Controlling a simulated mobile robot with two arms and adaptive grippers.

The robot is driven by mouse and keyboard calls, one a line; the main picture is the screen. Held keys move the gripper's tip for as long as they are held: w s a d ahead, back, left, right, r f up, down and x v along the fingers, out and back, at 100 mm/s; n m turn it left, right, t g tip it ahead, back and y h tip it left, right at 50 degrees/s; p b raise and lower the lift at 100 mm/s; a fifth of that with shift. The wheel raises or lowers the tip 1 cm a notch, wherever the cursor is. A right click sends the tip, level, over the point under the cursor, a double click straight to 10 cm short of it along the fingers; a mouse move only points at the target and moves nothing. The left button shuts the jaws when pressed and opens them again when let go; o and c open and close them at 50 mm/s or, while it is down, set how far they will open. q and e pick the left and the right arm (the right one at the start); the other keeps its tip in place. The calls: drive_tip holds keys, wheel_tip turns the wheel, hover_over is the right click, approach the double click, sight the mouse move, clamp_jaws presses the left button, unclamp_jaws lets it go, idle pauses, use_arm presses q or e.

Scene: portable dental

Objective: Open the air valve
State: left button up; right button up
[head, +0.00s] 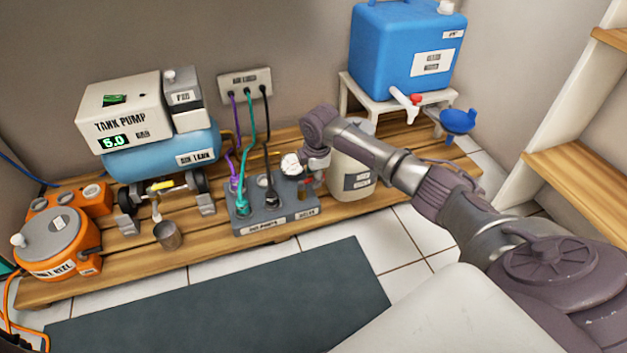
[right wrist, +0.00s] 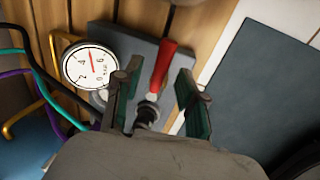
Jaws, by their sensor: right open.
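A valve with a red lever handle (right wrist: 163,66) and a dark metal stem shows in the right wrist view, beside a round white pressure gauge (right wrist: 91,66). My right gripper (right wrist: 158,95) is open. In that view its two dark-green-padded fingers stand on either side of the valve; I cannot tell whether either touches it. In the head view my right gripper (head: 316,160) is at the right part of the grey hose block (head: 250,222), next to the gauge (head: 290,163). My left gripper is not in view.
Purple, green and black hoses (head: 249,120) run from the wall plate to the block. A cream jug (head: 350,178) stands close right of the gripper. The blue tank pump (head: 160,152), a metal cup (head: 168,235) and an orange reel (head: 58,248) stand left. The dark mat (head: 220,305) is clear.

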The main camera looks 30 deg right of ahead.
clamp_jaws()
drive_tip(key=shift+f, duration=0.1)
idle(0.4)
